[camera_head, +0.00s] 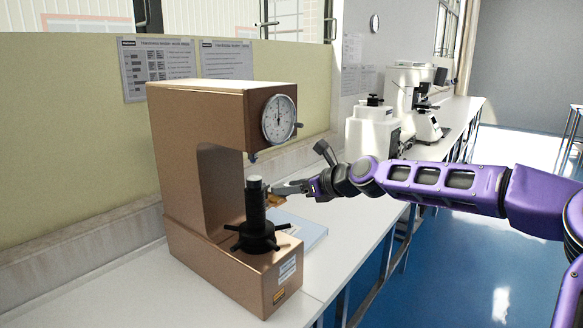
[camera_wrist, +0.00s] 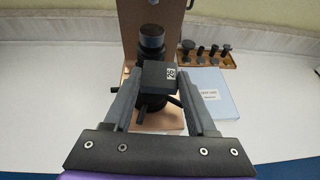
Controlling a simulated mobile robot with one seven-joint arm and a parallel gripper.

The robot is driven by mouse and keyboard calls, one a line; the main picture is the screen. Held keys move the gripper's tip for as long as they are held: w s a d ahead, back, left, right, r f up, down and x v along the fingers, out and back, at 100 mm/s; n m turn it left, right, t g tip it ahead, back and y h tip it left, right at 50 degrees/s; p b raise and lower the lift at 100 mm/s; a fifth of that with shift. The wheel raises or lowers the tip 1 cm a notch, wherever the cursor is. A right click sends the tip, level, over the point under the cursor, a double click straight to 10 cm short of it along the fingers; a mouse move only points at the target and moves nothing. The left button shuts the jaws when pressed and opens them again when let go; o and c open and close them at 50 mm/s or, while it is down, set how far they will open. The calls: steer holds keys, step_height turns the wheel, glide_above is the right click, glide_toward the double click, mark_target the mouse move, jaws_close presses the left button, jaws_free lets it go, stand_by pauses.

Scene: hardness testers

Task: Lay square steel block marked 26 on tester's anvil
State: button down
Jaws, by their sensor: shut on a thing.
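The copper-brown hardness tester (camera_head: 185,200) stands on the bench, with a dial at its head. Its anvil (camera_head: 255,183) tops a dark screw post above a spoked handwheel (camera_head: 256,237). My gripper (camera_head: 284,188) is just right of the anvil, at about its height. The block cannot be made out clearly in the head view.
A pale blue booklet (camera_wrist: 207,92) lies right of the tester, with a wooden tray (camera_wrist: 232,61) of several dark parts behind it. The tester's overhanging head (camera_head: 225,100) is above the anvil. A white machine (camera_head: 372,135) and a microscope (camera_head: 428,118) stand farther along the bench.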

mark_target(254, 183)
steer(key=r, duration=0.2)
steer(key=a+r, duration=0.1)
steer(key=shift+r+n+g+y, duration=0.15)
steer(key=shift+n+g+y, duration=0.25)
steer(key=shift+w+a+f+p, duration=0.15)
steer(key=shift+w+a+p, duration=0.05)
steer(key=shift+w+a, duration=0.85)
steer(key=shift+w+a+f+p, duration=0.15)
steer(key=shift+w+a+p, duration=0.1)
steer(key=shift+w+a, duration=0.8)
steer(key=shift+w+a+f+p, duration=0.2)
steer(key=shift+w+a, duration=0.5)
steer(key=shift+a, duration=0.65)
steer(key=shift+d, duration=0.1)
steer(key=shift+f, duration=0.1)
